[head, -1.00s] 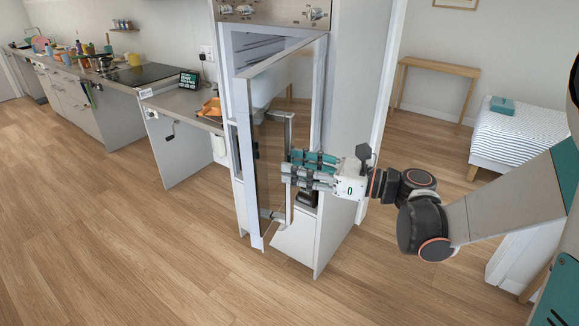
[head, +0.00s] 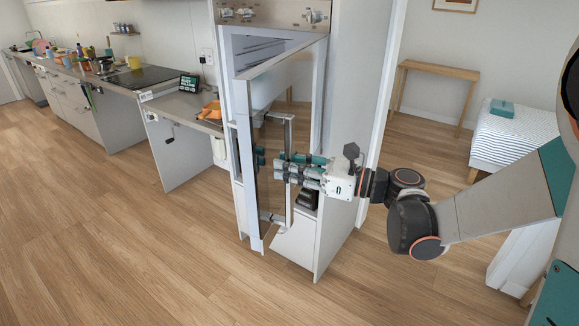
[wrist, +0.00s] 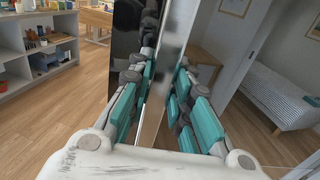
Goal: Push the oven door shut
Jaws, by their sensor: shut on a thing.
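The oven door (head: 262,185) has dark glass and a pale frame. It stands open on the front of the tall white cabinet, swung out sideways. A vertical metal handle bar (head: 289,134) runs along its face. My gripper (head: 283,168), with grey and teal fingers, is at the middle of the handle and shut on it. In the wrist view the fingers (wrist: 163,85) lie on both sides of the upright silver bar (wrist: 172,45), with the dark door panel (wrist: 126,35) to the left. The fingertips' contact is partly hidden.
A counter (head: 178,104) with an orange cloth (head: 210,110) and a dark screen (head: 189,82) adjoins the cabinet on the left. A wooden side table (head: 440,68) and a striped bed (head: 512,135) stand at right. The floor in front is clear.

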